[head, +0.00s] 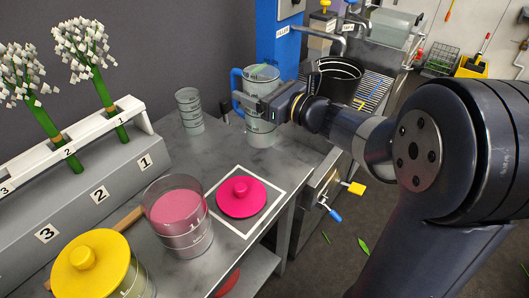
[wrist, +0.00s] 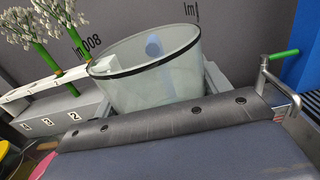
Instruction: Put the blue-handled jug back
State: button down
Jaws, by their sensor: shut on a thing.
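The blue-handled jug (head: 260,133) is a clear, marked vessel at the back right of the grey bench. Its blue handle (head: 237,82) is on the left side. My gripper (head: 259,106) is shut on the jug's body from the right. The jug looks upright; I cannot tell whether its base touches the bench. In the wrist view the jug (wrist: 150,80) shows its wide dark rim between the fingers, and the blue handle (wrist: 153,46) shows blurred through the far wall. No liquid is visible in it.
A clear beaker (head: 189,110) stands left of the jug. A pink-filled jar (head: 180,215), a pink lid (head: 240,197) on a white-outlined square and a yellow-lidded jar (head: 92,265) stand nearer. A numbered flower rack (head: 95,195) lines the left. A blue post (head: 276,45) and sink taps (head: 333,40) stand behind.

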aim_at(259, 122)
notch_tip(259, 122, down, 9)
jog(key=shift+f+b, duration=0.1)
jog(key=shift+b, duration=0.85)
jog(key=shift+f, duration=0.1)
jog(key=shift+f, duration=0.15)
jog(key=shift+c, duration=0.8)
grip_release()
jog(key=shift+r, duration=0.2)
jog(key=shift+s+d, duration=0.15)
jog(key=shift+d, duration=0.15)
jog(key=v, duration=1.1)
jog(key=shift+s+p, duration=0.2)
jog(key=shift+p, duration=0.1)
